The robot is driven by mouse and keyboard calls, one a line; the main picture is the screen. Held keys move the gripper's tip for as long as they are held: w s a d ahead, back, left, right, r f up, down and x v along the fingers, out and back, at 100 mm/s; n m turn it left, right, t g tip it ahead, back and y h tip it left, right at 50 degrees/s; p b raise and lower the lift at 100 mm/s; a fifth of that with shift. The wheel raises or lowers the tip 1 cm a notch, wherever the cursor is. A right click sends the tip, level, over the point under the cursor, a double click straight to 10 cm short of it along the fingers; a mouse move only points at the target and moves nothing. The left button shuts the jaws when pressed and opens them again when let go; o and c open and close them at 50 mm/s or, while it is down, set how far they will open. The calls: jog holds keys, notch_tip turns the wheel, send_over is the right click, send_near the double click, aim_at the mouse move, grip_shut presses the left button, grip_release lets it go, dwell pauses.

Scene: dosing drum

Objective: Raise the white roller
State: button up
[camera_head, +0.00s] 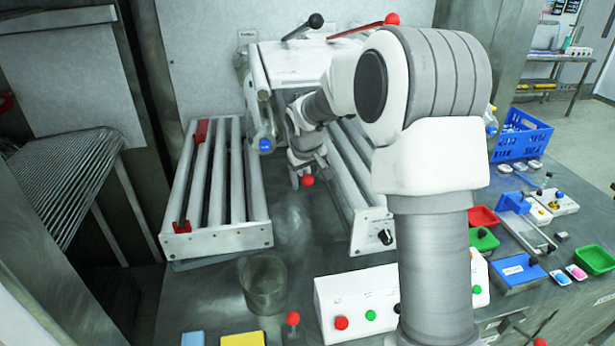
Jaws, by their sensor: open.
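A pale roller (256,72) runs along the left side of the white machine (300,62) at the back; I cannot tell for sure that it is the white roller. A blue knob (265,145) sits below its near end. My gripper (301,181) points down in front of the machine, to the right of the blue knob and apart from it. It is open. A red ball knob (307,181) shows right at its fingertips; I cannot tell whether they touch. My arm hides the machine's right part.
A roller rack (215,235) with red stops stands left, and another roller bed (350,180) right of my gripper. A black-knobbed lever (303,29) and a red lever (365,28) top the machine. A glass beaker (263,285) and a button box (352,305) stand in front.

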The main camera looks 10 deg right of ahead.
jog(key=b+v, duration=0.2)
jog(key=v, duration=1.5)
jog(key=shift+r, duration=0.2)
jog(key=shift+s, duration=0.1)
jog(key=s+f+m+b, duration=0.1)
jog(key=s+f, duration=0.3)
jog(key=s, duration=1)
jog(key=s+d+f+m+y+b, duration=0.1)
jog(key=s+f, duration=0.3)
jog(key=s, duration=1.1)
jog(key=shift+s+d+m+t, duration=0.2)
jog(key=shift+s+m+t, duration=0.1)
jog(key=shift+t, duration=0.1)
jog(key=shift+f, duration=0.1)
